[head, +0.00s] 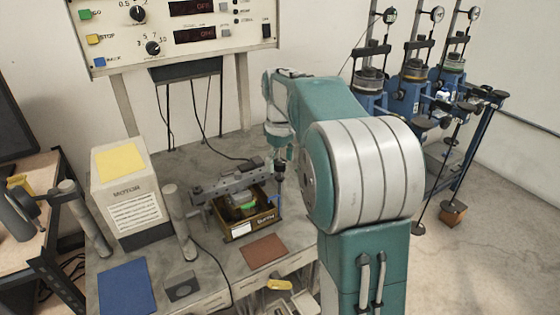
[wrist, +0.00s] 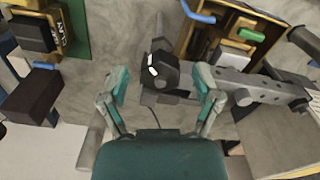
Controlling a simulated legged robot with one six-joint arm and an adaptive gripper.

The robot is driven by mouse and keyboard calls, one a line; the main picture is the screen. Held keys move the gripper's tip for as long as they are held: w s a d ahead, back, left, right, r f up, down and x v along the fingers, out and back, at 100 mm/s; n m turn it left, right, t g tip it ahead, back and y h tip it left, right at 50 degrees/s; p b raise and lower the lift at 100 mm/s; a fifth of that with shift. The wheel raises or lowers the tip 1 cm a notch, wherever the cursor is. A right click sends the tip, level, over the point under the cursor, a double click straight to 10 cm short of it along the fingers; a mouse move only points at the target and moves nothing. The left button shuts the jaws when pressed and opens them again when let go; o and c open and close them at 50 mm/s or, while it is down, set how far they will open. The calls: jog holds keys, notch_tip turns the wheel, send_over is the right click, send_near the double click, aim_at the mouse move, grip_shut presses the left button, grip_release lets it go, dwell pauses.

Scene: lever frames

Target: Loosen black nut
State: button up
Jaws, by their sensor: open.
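The black nut (wrist: 161,71) shows in the wrist view as a dark, faceted piece with white glints, at the end of a grey metal bar (wrist: 240,84). My gripper (wrist: 158,88) is open, with one teal-and-grey finger on each side of the nut. Gaps show between the nut and both fingers, and nothing is held. In the head view my gripper (head: 280,168) points down beside the right end of the bar (head: 222,182). I cannot clearly make out the nut there.
A wooden box (head: 258,219) with a green-topped item stands in front of the bar. A control panel (head: 180,28) is above.

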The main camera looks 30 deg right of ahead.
notch_tip(320, 180, up, 12)
dwell(0.6)
jog(key=shift+f, duration=0.1)
jog(key=s+a+f+m+t, duration=0.2)
jog(key=s+a+t, duration=0.1)
jog(key=s+a, duration=0.85)
jog(key=s+a+f+t, duration=0.1)
jog(key=s+f, duration=0.3)
jog(key=s, duration=0.3)
jog(key=s+a+f+m+t, duration=0.1)
jog(key=s+a+f, duration=0.1)
jog(key=s+f, duration=0.3)
jog(key=shift+s+f+m+t, duration=0.25)
jog(key=shift+s+m+t, duration=0.05)
jog(key=shift+s, duration=0.55)
